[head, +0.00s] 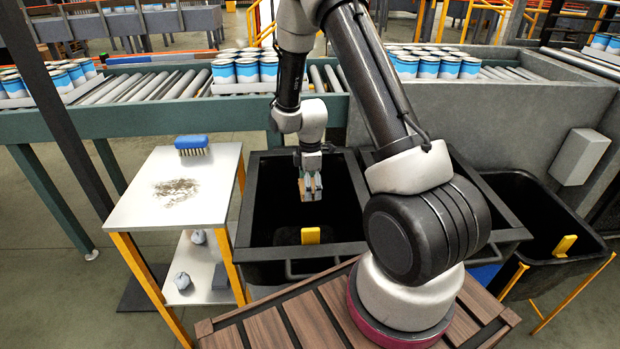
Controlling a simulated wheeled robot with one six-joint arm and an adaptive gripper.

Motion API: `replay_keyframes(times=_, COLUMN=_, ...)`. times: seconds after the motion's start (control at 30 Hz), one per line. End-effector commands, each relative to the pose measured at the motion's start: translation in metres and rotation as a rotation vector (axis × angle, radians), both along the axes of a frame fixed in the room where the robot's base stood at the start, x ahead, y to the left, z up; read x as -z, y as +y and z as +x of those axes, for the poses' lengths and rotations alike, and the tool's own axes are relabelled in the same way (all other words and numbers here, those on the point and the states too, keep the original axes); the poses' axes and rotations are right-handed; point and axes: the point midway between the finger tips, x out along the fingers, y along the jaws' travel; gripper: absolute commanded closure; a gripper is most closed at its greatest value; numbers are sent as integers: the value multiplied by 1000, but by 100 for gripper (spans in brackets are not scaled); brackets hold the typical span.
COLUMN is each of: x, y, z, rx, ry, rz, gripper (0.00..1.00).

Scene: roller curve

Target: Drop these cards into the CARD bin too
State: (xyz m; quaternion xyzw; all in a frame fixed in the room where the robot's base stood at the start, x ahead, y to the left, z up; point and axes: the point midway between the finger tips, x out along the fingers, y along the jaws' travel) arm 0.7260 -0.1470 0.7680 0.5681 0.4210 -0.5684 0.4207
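My gripper (311,191) points down over the left opening of a large dark bin (245,215). A small tan piece (302,187), which looks like card, shows at the gripper's fingers and appears to be held between them, above the opening. How many cards there are cannot be told. My arm hides much of the bin's right opening.
A white-topped stand (205,205) at left holds a blue brush (192,145) beside a dark smudge; crumpled grey lumps (182,281) lie on its lower shelf. Another black bin (590,225) stands at right. Behind runs a roller conveyor (150,88) with trays of blue-and-white cans (247,70).

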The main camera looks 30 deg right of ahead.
Motion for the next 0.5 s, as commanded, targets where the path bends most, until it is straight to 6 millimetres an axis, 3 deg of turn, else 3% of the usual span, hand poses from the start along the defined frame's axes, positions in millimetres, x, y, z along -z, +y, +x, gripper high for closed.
replay_keyframes(times=0.37, x=7, y=0, z=0, rx=1, ry=0, rz=0, gripper=38)
replay_keyframes(times=0.4, x=7, y=0, z=0, rx=1, ry=0, rz=0, gripper=18)
replay_keyframes(times=0.5, x=7, y=0, z=0, rx=1, ry=0, rz=0, gripper=0)
